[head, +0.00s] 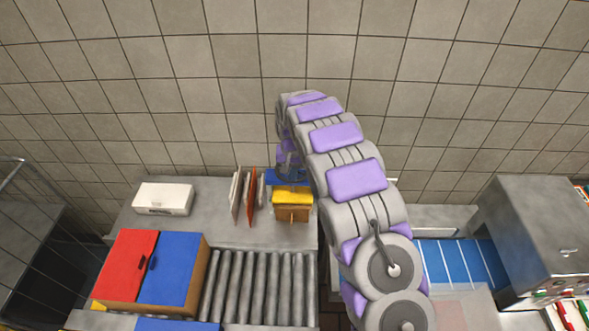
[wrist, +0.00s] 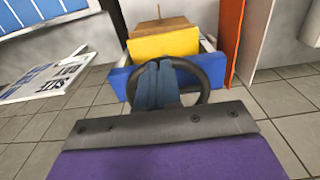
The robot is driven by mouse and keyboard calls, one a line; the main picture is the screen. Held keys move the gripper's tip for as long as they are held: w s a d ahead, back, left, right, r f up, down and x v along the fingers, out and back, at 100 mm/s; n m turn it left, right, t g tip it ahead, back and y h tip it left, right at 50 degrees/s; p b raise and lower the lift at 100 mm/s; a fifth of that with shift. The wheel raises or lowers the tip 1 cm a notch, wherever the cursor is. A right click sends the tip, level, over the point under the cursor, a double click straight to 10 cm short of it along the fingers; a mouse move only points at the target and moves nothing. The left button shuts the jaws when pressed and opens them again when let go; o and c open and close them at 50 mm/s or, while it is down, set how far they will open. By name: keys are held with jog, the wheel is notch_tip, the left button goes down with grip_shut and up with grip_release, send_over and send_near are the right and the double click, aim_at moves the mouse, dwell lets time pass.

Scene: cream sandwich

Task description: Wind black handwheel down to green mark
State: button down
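The black handwheel (wrist: 206,76) shows in the wrist view as a dark ring in front of a blue bar (wrist: 120,83) and a yellow block (wrist: 163,45). My gripper (wrist: 157,66) has its two blue-grey fingers close together across the ring, covering its middle and part of its rim. They appear shut on the wheel, though the contact itself is hidden. In the head view my arm reaches over the counter and mostly hides the wheel and gripper. The yellow block (head: 292,197) sits there on a brown wooden part (head: 292,213). I see no green mark in either view.
Upright white and red-brown panels (head: 251,195) stand close left of the fixture. A white box (head: 163,198), a red-and-blue-lidded box (head: 180,265) and a roller conveyor (head: 258,287) lie further left and in front. A grey cabinet (head: 540,235) stands right. A tiled wall is behind.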

aim_at(281, 176)
jog(key=shift+a+f, duration=0.15)
jog(key=shift+w+a, duration=0.2)
jog(key=shift+a, duration=0.85)
jog(key=shift+a, duration=0.1)
jog(key=shift+w+a, duration=0.55)
jog(key=shift+a, duration=0.1)
